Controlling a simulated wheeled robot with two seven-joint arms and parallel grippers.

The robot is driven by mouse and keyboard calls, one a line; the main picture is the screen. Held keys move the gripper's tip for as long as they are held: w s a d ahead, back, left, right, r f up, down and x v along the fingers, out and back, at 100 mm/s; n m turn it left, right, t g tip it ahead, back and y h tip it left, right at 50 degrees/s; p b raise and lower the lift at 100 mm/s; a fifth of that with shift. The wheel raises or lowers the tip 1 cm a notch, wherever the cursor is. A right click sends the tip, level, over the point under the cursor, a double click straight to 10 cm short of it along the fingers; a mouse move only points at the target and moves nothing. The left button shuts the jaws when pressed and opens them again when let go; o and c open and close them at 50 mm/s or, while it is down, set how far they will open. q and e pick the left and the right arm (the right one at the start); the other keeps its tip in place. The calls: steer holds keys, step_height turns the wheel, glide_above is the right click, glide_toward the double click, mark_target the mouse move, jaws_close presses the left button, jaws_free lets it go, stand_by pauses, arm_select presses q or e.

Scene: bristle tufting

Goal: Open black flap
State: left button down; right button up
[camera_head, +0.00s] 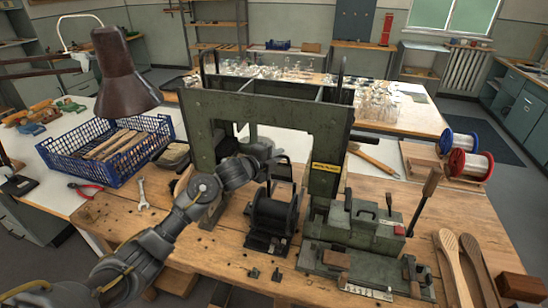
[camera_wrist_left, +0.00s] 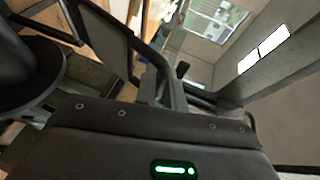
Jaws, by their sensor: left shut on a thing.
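The green machine frame (camera_head: 325,178) stands on the wooden bench. A black flap (camera_head: 281,172) with an open rim sits inside it, above a black drum (camera_head: 276,214). My left arm comes in from the lower left, and my left gripper (camera_head: 266,164) is at the flap's left side, shut on it. The fingertips are small and partly hidden there. In the left wrist view the dark flap (camera_wrist_left: 100,42) shows as a framed panel ahead of the gripper body, and the exact grip is hard to see. My right gripper is not in view.
A green machine with levers (camera_head: 358,230) stands right of the drum. A blue crate (camera_head: 108,150) of wooden sticks stands at the left, with a wrench (camera_head: 143,195) and red pliers (camera_head: 87,190) nearby.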

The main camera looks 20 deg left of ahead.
arm_select(q)
steer(key=shift+d, duration=0.1)
steer(key=c, duration=1.5)
jaws_free()
steer(key=shift+d, duration=0.1)
steer(key=b+v, duration=0.2)
steer(key=v, duration=0.8)
steer(key=shift+s, duration=0.3)
steer(key=shift+s+a, duration=0.1)
steer(key=shift+a, duration=0.2)
